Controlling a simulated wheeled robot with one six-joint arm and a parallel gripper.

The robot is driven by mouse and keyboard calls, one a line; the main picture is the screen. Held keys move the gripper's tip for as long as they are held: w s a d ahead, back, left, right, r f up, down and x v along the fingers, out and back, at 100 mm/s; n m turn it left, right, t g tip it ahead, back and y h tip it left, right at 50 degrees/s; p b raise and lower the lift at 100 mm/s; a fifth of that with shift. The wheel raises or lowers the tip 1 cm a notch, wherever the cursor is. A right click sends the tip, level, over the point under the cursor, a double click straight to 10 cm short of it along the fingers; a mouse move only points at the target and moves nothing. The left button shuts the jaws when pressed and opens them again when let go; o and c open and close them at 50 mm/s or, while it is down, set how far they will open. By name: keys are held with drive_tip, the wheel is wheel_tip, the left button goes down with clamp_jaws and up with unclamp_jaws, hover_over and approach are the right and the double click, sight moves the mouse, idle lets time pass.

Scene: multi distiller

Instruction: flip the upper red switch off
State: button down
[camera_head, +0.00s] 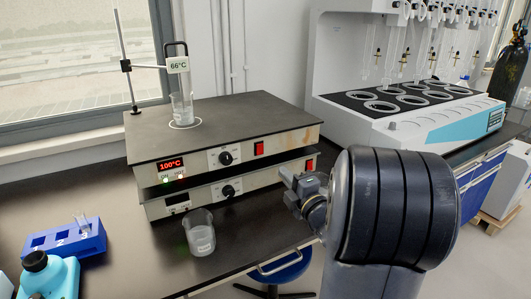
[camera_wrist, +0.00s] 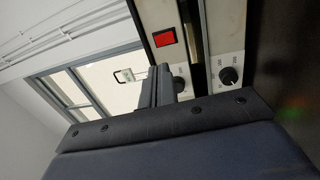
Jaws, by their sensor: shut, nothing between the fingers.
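The upper red switch (camera_head: 259,148) is on the front right of the upper hotplate (camera_head: 222,121), right of its black knob. The hotplate's display (camera_head: 171,165) reads 100°C, with small lights lit below it. In the wrist view the upper red switch (camera_wrist: 164,37) shows just beyond my fingertips. My gripper (camera_head: 286,175) is shut and empty, in front of the hotplates' right part. In the wrist view my gripper's fingers (camera_wrist: 161,72) are together, and I see a gap between them and the switch; contact cannot be told.
The lower hotplate (camera_head: 178,205) has its own red switch (camera_head: 310,165) and a dark display. A glass beaker (camera_head: 200,232) stands in front of it. A beaker (camera_head: 182,106) sits on the upper plate under a 66°C sensor. A blue rack (camera_head: 62,243) is at left.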

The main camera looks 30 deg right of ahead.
drive_tip(key=p, duration=0.1)
approach(260, 145)
drive_tip(key=w, duration=0.5)
drive_tip(key=shift+w, duration=0.95)
drive_tip(key=shift+w, duration=0.1)
drive_tip(key=shift+w+b, duration=0.1)
drive_tip(key=shift+b, duration=0.65)
drive_tip(key=shift+r+p, duration=0.3)
drive_tip(key=shift+r, duration=0.4)
drive_tip(key=shift+f, duration=0.15)
drive_tip(key=shift+a+f, duration=0.1)
